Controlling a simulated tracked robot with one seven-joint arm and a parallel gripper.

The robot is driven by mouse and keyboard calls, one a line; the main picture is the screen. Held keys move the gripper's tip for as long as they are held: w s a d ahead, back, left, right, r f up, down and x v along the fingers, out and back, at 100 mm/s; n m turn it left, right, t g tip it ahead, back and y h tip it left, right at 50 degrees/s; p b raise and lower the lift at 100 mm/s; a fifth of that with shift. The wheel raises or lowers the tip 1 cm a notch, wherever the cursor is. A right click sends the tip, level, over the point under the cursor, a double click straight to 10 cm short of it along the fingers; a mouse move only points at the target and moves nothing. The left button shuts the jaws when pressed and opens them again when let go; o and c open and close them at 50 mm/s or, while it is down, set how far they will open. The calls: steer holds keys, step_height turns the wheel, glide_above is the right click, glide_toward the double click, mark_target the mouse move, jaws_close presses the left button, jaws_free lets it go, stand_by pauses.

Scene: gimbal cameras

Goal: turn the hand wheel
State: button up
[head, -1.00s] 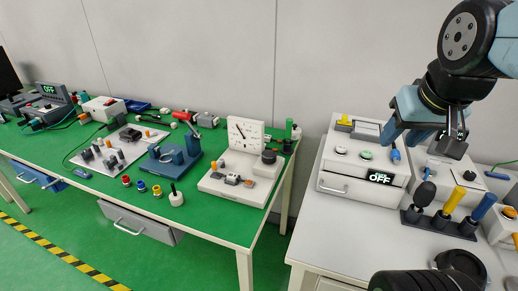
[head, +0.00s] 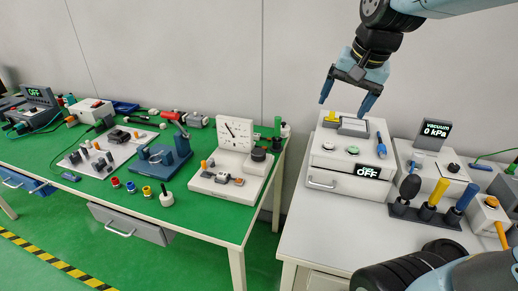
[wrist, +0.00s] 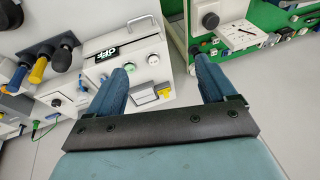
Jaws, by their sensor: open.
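A black round knob (head: 258,154) stands on a white gauge unit (head: 228,185) at the right end of the green table; it looks like the hand wheel, though I cannot be sure. The unit has an upright dial. The knob also shows at the top of the wrist view (wrist: 210,20). My gripper (head: 347,103) is open and empty, pointing down. It is raised above the back of the white box with the OFF display, right of the knob and well apart from it. In the wrist view its two blue fingers (wrist: 160,63) are spread.
The white box (head: 335,180) stands on the white table with a vacuum display (head: 436,131) to its right. A rack of upright handles (head: 425,215) is in front. A blue device (head: 165,160) sits left of the gauge unit. A gap separates the tables.

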steer(key=w+a+f+m+g, duration=0.1)
steer(key=w+a+f+m, duration=0.25)
steer(key=w, duration=0.35)
steer(key=w+a+f+m+g, duration=0.1)
steer(key=w+a+f+m, duration=0.1)
steer(key=w+a, duration=0.35)
steer(key=m+g+h, duration=0.1)
steer(key=m+g, duration=0.1)
steer(key=m, duration=0.4)
glide_above(259, 152)
step_height(259, 152, down, 10)
step_height(259, 152, down, 14)
steer(key=shift+w+r, duration=0.15)
steer(key=c, duration=1.1)
